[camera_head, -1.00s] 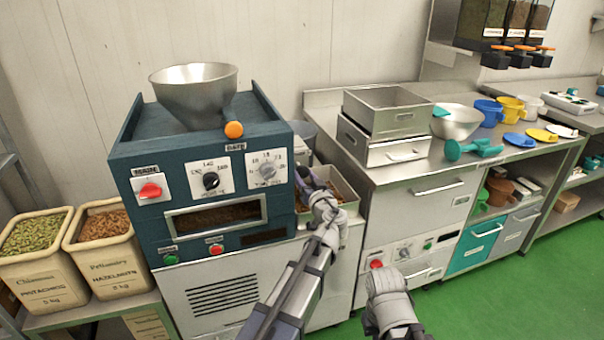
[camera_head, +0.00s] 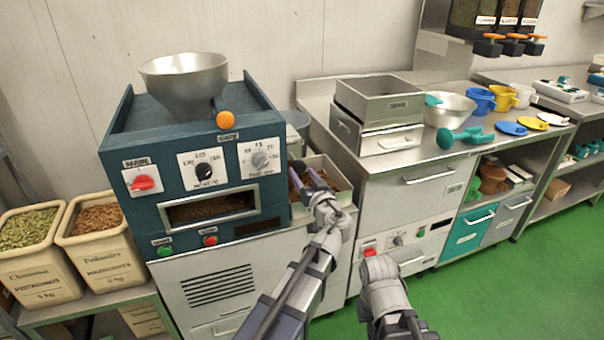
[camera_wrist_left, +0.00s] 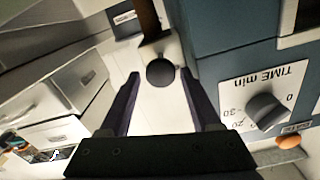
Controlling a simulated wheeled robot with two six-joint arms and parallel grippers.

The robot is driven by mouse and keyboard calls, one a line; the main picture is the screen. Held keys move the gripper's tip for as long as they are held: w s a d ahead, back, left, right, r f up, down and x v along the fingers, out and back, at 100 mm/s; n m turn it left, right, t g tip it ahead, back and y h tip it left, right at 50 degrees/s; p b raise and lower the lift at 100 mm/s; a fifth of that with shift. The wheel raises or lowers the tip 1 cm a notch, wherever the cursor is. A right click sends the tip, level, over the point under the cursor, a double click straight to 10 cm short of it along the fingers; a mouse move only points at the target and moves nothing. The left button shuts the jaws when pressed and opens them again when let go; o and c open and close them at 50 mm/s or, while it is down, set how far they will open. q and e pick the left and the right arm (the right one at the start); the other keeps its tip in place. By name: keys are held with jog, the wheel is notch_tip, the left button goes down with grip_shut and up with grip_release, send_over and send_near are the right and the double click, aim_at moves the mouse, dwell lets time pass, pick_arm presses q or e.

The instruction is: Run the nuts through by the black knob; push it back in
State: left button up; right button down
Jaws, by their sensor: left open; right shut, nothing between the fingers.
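The blue nut machine (camera_head: 190,237) with a metal hopper (camera_head: 185,78) stands at left centre. In the left wrist view, a round black knob (camera_wrist_left: 160,72) sits between my left gripper's (camera_wrist_left: 157,84) fingers, which are open with gaps on both sides. In the head view this gripper (camera_head: 303,178) is just right of the machine, over a metal bin (camera_head: 338,177) of brown nuts. The knob cannot be made out there. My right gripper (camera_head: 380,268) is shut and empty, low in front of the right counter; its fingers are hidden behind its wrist.
An orange ball knob (camera_head: 226,120) and a timer dial (camera_head: 260,159) are on the machine, close to my left gripper. A steel counter (camera_head: 425,160) with metal trays stands right. Green floor in front is clear.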

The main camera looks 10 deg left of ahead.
pick_arm(q)
jog(key=v, duration=0.6)
jog(key=shift+s, duration=0.15)
jog(key=shift+d, duration=0.15)
jog(key=shift+c, duration=0.3)
dwell(1.5)
